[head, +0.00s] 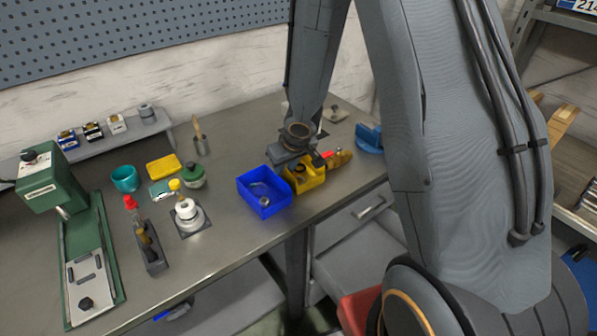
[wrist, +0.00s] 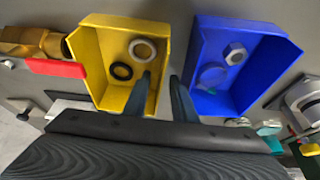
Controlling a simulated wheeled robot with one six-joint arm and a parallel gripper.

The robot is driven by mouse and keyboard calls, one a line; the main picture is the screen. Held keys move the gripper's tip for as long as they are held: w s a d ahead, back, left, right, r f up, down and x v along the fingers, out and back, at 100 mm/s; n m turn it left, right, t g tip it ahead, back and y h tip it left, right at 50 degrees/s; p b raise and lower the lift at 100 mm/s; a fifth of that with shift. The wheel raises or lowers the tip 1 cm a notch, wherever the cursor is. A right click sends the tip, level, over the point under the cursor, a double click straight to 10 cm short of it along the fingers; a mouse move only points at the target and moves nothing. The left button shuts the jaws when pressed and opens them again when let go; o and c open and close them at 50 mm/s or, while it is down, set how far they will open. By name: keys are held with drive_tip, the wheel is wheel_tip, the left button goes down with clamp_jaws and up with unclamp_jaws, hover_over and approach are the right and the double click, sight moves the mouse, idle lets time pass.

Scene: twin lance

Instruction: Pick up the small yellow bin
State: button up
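The small yellow bin (head: 309,181) stands on the workbench, touching or almost touching the right side of a blue bin (head: 264,204). In the wrist view the yellow bin (wrist: 92,42) holds a pale ring and a black ring. The blue bin (wrist: 284,55) beside it holds a metal nut and a bluish round piece. My gripper (wrist: 161,80) is open, with a small gap between its fingers. One finger overlaps the inside of the yellow bin, the other lies on the blue bin's side, and the yellow wall shows between them. Whether they touch it cannot be told.
A brass fitting (wrist: 28,41) and a red-handled piece (wrist: 57,68) lie close beside the yellow bin. A blue vise-like object (head: 369,139) stands further right. A white round fixture (head: 187,212) and a green press (head: 88,240) stand left. The front bench strip is clear.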

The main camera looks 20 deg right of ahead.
drive_tip(key=shift+f, duration=0.25)
idle(0.4)
clamp_jaws()
